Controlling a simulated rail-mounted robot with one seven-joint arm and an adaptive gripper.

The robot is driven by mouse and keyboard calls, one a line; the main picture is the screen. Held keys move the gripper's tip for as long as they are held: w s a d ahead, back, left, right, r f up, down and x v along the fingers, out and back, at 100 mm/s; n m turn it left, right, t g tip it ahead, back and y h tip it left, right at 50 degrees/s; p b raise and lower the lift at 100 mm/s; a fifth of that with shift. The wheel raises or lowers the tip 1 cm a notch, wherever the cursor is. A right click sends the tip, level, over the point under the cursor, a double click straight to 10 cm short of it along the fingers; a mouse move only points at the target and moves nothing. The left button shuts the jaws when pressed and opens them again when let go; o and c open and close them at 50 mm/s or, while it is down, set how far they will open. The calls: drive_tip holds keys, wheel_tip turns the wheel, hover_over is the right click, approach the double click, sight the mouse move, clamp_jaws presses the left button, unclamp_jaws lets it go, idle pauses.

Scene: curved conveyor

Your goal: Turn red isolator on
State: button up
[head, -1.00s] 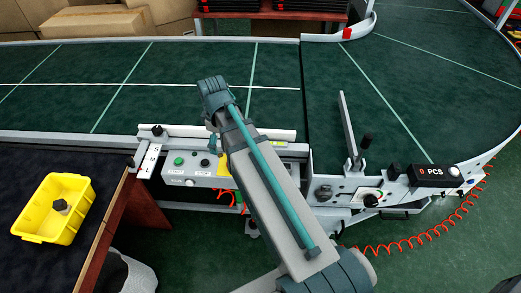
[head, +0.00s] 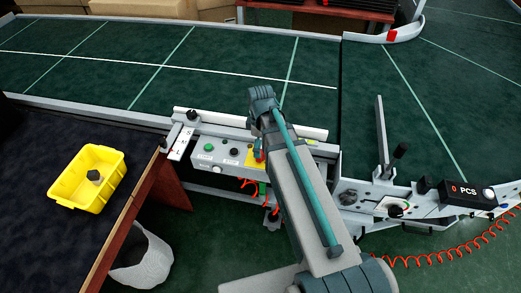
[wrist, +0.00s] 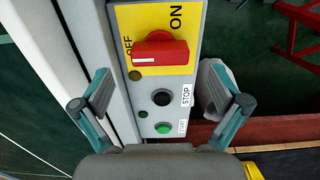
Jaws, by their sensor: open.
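The red isolator (wrist: 160,52) is a rotary handle on a yellow plate (wrist: 146,17) marked ON and OFF. In the wrist view its handle lies crosswise, its left end close to the OFF mark; ON is at the upper right. My gripper (wrist: 157,82) is open and empty, its fingers on either side of the panel, with the isolator between and slightly beyond them. I cannot tell the exact gap. In the head view my arm partly hides the yellow plate (head: 251,157) and most of the isolator, and my gripper cannot be made out clearly.
Below the isolator are a black STOP button (wrist: 162,97) and a green START button (wrist: 163,128). The conveyor rail (wrist: 75,40) runs close beside the panel. A yellow bin (head: 70,190) stands on the dark table at left. A red coiled hose (head: 440,252) hangs at right.

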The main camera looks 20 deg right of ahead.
drive_tip(key=shift+f, duration=2.2)
drive_tip(key=c, duration=1.2)
drive_tip(key=shift+o, duration=0.2)
